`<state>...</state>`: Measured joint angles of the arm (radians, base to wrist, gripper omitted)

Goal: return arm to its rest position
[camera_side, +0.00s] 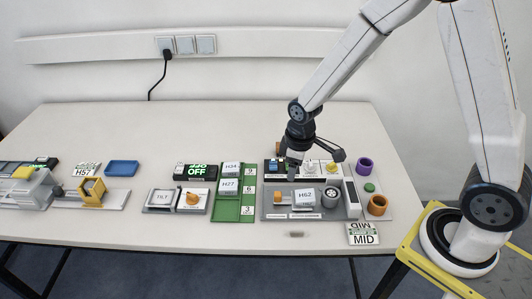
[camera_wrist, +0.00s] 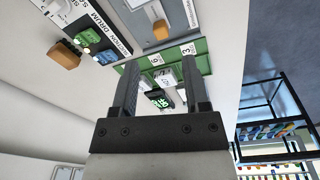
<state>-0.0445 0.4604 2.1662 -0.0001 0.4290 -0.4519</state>
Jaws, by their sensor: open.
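My gripper (camera_side: 295,160) hangs from the arm over the back left part of the grey grinding station (camera_side: 273,212) in the side view. In the wrist view my gripper (camera_wrist: 163,95) has its two dark fingers spread apart with nothing between them. A white block marked H62 (camera_side: 304,197) sits on the grinding station, below and apart from the gripper. The arm bends down from the upper right of the side view. The gripper's fingertips are small and partly hard to make out in the side view.
A green rack (camera_side: 234,209) holds blocks H34 (camera_side: 231,169) and H77 (camera_side: 229,187). Left of it are an OFF display (camera_side: 196,171) and a TILT unit (camera_side: 162,199). A purple ring (camera_side: 364,165) and an orange ring (camera_side: 377,205) stand at right. A MID card (camera_side: 364,239) lies in front.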

